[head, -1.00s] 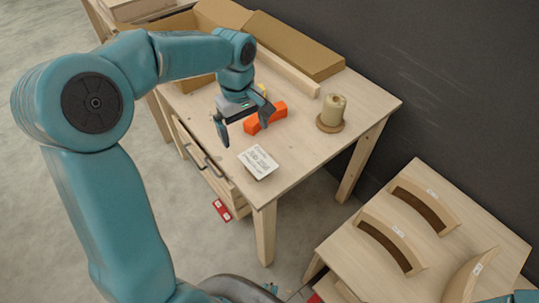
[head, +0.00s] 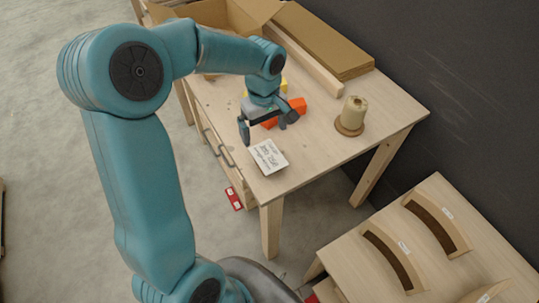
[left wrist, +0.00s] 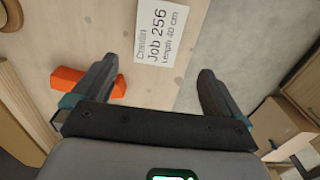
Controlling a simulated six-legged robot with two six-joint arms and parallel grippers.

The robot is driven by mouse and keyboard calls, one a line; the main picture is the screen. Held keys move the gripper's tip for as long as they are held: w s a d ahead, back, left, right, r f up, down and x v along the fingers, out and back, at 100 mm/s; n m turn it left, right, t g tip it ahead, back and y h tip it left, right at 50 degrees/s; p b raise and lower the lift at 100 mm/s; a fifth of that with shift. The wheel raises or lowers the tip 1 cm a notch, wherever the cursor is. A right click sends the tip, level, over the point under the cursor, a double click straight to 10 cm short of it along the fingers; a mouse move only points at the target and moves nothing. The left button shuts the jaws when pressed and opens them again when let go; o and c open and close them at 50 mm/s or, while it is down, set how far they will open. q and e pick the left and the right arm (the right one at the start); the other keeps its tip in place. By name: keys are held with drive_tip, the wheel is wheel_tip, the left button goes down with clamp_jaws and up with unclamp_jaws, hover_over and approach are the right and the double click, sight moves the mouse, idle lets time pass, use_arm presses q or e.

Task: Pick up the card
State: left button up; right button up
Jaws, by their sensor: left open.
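The white card (head: 269,156) lies near the front edge of the wooden table (head: 318,150), its printing facing up. In the left wrist view the card (left wrist: 163,33) reads "Job 256" and "Length 40 cm". It lies beyond the fingertips, roughly in line with the gap between them. My left gripper (head: 268,134) is open and empty above the table, just behind the card in the head view. Its two spread fingers also show in the left wrist view (left wrist: 156,85). My right gripper is in neither view.
An orange block (head: 297,105) lies close behind the left gripper. A spool of cord (head: 352,115) stands to the right. Cardboard (head: 320,40) and a wooden strip lie at the back. A lower wooden table (head: 345,232) with curved forms stands at lower right.

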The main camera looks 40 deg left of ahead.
sight(268, 156)
use_arm(q)
wheel_tip(268, 156, down, 3)
drive_tip(key=shift+f, duration=0.1)
drive_tip(key=f, duration=0.2)
drive_tip(key=d+f, duration=0.1)
drive_tip(key=f, duration=0.1)
drive_tip(key=shift+w+f+p, duration=0.1)
drive_tip(key=shift+f+p, duration=0.1)
drive_tip(key=shift+p, duration=0.15)
drive_tip(key=shift+f, duration=0.4)
drive_tip(key=shift+r, duration=0.1)
drive_tip(key=shift+c, duration=0.9)
drive_tip(key=c, duration=0.8)
